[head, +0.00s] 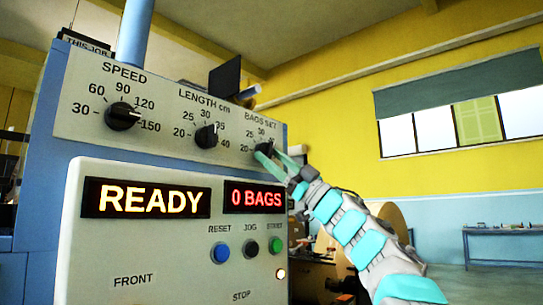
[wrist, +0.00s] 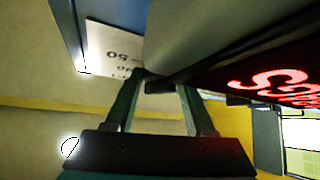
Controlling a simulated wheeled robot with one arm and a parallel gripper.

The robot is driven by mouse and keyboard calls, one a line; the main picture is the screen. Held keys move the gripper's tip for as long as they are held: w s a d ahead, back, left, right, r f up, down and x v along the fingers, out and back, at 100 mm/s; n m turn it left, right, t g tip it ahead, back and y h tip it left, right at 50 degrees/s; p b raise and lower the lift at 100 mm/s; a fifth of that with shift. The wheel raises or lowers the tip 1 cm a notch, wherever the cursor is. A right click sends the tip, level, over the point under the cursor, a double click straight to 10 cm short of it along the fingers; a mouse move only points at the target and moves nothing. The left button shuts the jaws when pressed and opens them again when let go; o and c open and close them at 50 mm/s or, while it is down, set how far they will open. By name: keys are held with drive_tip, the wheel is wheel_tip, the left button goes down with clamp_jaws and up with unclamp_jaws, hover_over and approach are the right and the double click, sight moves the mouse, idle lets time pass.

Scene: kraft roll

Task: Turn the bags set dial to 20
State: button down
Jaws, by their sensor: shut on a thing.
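The bags set dial (head: 262,152) is a small black knob at the right end of the machine's upper panel, under the label BAGS SET. Marks 20, 25 and 30 show around it, and a further mark is partly hidden. My gripper (head: 272,154) reaches it from the lower right, with its fingers closed on the knob. The fingers cover part of the knob, so I cannot tell exactly where its pointer stands. In the wrist view, my gripper (wrist: 161,80) has its fingertips on either side of the dark knob (wrist: 160,87).
The speed dial (head: 122,116) and length dial (head: 206,136) sit left on the same panel. Below are a READY display (head: 147,198), a 0 BAGS display (head: 254,198), a blue reset button (head: 220,252) and a black jog button (head: 250,248). Open room lies right.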

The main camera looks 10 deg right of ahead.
drive_tip(key=shift+w+d+n+g+y, duration=0.1)
drive_tip(key=shift+n+g+y, duration=0.2)
drive_tip(key=shift+n+g, duration=1.1)
drive_tip(key=shift+n, duration=0.3)
drive_tip(key=shift+c, duration=1.3)
unclamp_jaws()
drive_tip(key=b+v, duration=0.2)
drive_tip(key=v, duration=0.5)
drive_tip(key=shift+d+f, duration=0.2)
drive_tip(key=shift+d, duration=0.05)
